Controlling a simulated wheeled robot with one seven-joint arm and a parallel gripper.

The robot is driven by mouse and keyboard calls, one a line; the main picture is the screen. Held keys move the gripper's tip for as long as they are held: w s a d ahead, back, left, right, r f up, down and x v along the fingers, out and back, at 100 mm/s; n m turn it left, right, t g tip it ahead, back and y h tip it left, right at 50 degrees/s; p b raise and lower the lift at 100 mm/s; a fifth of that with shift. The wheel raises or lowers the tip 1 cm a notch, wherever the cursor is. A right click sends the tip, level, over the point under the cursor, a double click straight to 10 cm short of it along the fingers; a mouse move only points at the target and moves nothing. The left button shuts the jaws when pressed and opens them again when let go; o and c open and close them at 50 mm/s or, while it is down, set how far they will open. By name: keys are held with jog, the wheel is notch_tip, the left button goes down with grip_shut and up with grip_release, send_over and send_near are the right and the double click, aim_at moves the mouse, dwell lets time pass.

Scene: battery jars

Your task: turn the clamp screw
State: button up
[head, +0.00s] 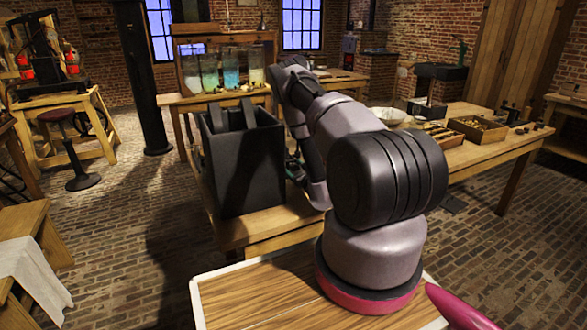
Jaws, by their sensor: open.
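I cannot make out the clamp screw in the head view. Several glass battery jars (231,72) with clear, blue and pale liquid stand in a row on a wooden bench at the back. Small dark and brass pieces lie in front of them, too small to tell apart. My arm rises from the lower middle, bends at the back and comes down beside a dark box. My gripper does not show; my own arm hides the area where it ends.
A tall dark open-topped box (242,165) stands on the near wooden table (245,230), close left of my arm. Right of it, a table bears a white bowl (388,115) and wooden trays (478,129). A stool (68,150) stands left.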

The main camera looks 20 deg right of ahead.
grip_shut()
dwell(0.3)
jog(key=m, duration=0.2)
jog(key=shift+d+m, duration=0.15)
jog(key=shift+m, duration=2.55)
grip_release()
